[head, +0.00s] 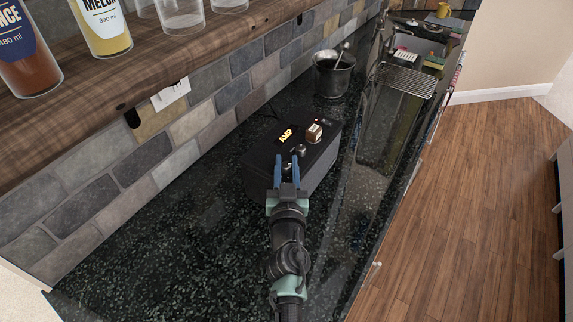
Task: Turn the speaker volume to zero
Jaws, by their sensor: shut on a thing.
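The fingers stand a little apart, shut on a small dark part of the speaker, apparently a knob. That part is mostly hidden, and its turned position cannot be read.
A sink with a wire rack (407,79) lies further back right. A wooden shelf (150,60) with bottles overhangs at upper left. The front-left counter is clear.

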